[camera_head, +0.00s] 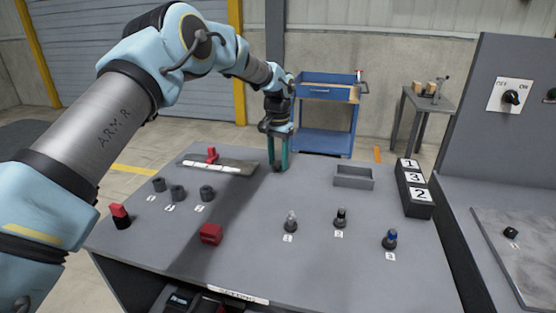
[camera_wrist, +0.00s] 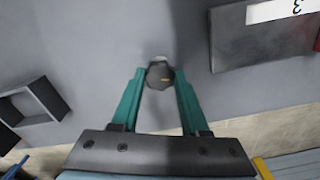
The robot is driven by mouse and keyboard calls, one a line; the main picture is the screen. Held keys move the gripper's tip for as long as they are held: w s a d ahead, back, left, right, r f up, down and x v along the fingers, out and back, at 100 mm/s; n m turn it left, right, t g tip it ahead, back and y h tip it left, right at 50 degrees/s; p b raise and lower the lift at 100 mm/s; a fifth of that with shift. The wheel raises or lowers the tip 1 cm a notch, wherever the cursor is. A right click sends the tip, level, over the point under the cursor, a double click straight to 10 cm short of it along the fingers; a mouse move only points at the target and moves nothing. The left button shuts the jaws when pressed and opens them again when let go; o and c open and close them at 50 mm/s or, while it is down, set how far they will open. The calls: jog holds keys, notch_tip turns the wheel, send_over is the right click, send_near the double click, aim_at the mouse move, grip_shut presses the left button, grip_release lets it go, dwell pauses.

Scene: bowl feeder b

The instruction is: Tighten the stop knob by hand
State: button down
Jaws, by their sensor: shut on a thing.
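My gripper (camera_head: 278,163) points down at the back of the grey table, just right of the graduated plate. I take this as the stop knob. In the head view it is mostly hidden between the fingertips. Whether its base meets the table cannot be told. The plate (camera_head: 236,171) bears a white numbered strip and a red block (camera_head: 211,154); part of it also shows in the wrist view (camera_wrist: 232,48).
A grey open tray (camera_head: 354,184) lies to the right, beside a numbered black box (camera_head: 414,205). Several dark cylinders, a red block (camera_head: 211,234) and three numbered knob-like parts stand nearer the front. A blue cart (camera_head: 325,142) is behind the table. A switch panel (camera_head: 510,97) rises at the right.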

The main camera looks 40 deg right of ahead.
aim_at(278, 162)
jog(key=shift+r+m, duration=0.1)
jog(key=shift+m, duration=0.3)
jog(key=shift+c, duration=2)
grip_release()
notch_tip(278, 162, up, 11)
jog(key=b, duration=0.3)
